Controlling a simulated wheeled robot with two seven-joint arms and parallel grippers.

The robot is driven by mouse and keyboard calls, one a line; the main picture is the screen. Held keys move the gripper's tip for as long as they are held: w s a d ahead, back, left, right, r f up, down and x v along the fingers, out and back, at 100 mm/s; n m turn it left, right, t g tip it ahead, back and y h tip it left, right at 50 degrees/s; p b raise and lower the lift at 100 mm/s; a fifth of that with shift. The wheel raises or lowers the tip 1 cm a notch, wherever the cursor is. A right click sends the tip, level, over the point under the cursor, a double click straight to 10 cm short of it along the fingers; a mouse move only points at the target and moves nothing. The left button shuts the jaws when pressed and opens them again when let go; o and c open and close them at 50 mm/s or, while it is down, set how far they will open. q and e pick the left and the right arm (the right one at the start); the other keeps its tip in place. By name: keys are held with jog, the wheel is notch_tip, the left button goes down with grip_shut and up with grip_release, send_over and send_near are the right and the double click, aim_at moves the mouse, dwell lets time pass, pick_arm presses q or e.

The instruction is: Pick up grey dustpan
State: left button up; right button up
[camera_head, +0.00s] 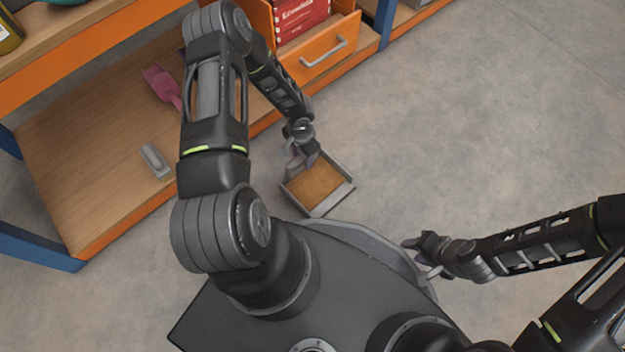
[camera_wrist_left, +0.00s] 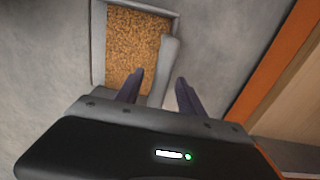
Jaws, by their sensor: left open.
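The grey dustpan (camera_head: 345,190) lies on the floor beside the shelf and holds a layer of brown grain-like material. It also shows in the left wrist view (camera_wrist_left: 98,50), with its grey handle (camera_wrist_left: 168,62) pointing toward my fingers. My left gripper (camera_head: 303,163) is open over the handle side of the dustpan. In the left wrist view its two dark fingertips (camera_wrist_left: 160,82) stand on either side of the handle, apart from each other. Whether they touch it I cannot tell. My right gripper (camera_head: 412,258) is empty, its fingers apart, above the floor to the right.
A wooden shelf (camera_head: 100,165) with an orange edge stands at the left. On it lie a pink scoop (camera_head: 162,84) and a small grey object (camera_head: 155,161). An open orange drawer (camera_head: 325,55) holds a red box (camera_head: 300,14). The floor to the right is clear.

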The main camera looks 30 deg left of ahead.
pick_arm(q)
notch_tip(320, 180, down, 3)
jog(key=shift+r+b, duration=0.1)
jog(key=shift+b, duration=0.2)
jog(key=shift+c, duration=0.3)
grip_shut()
dwell(0.3)
dwell(1.0)
